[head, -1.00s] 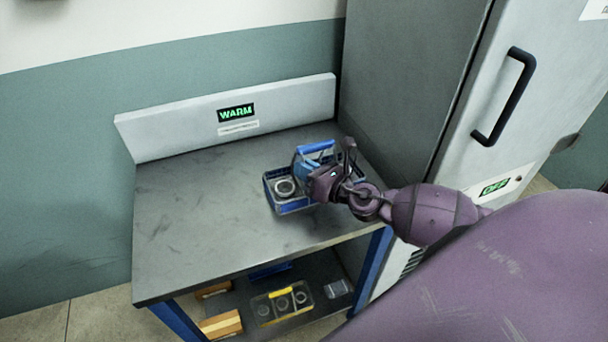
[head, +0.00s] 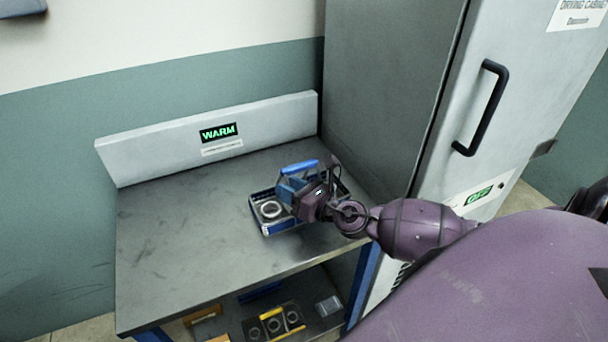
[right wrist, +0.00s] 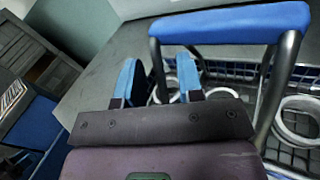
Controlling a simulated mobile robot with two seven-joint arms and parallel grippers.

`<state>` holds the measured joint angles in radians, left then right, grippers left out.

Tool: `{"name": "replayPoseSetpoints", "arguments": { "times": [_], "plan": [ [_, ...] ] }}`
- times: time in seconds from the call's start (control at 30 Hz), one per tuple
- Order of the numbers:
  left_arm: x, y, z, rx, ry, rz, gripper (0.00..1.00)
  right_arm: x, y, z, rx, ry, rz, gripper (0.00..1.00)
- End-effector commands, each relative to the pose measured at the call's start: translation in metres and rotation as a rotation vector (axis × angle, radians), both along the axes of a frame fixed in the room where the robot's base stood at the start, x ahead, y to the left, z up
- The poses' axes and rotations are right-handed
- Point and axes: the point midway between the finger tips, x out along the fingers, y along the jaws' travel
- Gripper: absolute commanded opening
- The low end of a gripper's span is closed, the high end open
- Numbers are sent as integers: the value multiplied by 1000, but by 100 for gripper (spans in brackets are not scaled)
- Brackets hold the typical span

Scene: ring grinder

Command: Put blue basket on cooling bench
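The blue basket (head: 263,228), a wire basket with metal rings in it, sits on the grey top of the bench (head: 190,240) with the green WARM sign (head: 218,132). Its blue handle (head: 300,167) stands up over it. My right gripper (head: 291,189) is at the basket, below the handle bar. In the right wrist view its two blue fingers (right wrist: 157,68) are spread apart, with one dark handle post showing between them. The handle bar (right wrist: 230,22) is above and to the right. I see no closed grip. My left gripper is not in view.
A grey cabinet (head: 385,100) with a black handle and a green OFF sign stands right of the bench. The lower shelf holds a basket with a yellow handle (head: 272,313) and other boxes. The left part of the bench top is clear.

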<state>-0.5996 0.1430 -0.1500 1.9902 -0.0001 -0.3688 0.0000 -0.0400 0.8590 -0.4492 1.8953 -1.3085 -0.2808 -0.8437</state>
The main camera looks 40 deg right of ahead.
Motion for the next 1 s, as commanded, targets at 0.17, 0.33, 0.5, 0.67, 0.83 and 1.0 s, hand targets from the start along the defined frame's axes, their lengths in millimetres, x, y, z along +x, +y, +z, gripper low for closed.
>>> {"name": "replayPoseSetpoints", "arguments": {
  "times": [0.17, 0.33, 0.5, 0.67, 0.83, 1.0],
  "plan": [
    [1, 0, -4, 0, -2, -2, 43, -18, -5, -3, -1, 3, 0, 34],
    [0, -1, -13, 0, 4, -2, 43, -42, -12, -3, 0, 4, -1, 34],
    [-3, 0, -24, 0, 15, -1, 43, -65, -19, -3, -1, 5, 0, 34],
    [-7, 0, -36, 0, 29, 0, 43, -85, -25, -2, -1, 5, -1, 34],
    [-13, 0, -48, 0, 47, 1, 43, -102, -30, -1, 0, 4, -1, 34],
    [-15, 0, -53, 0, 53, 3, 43, -112, -32, 0, -1, 2, 0, 34]
  ]
}}
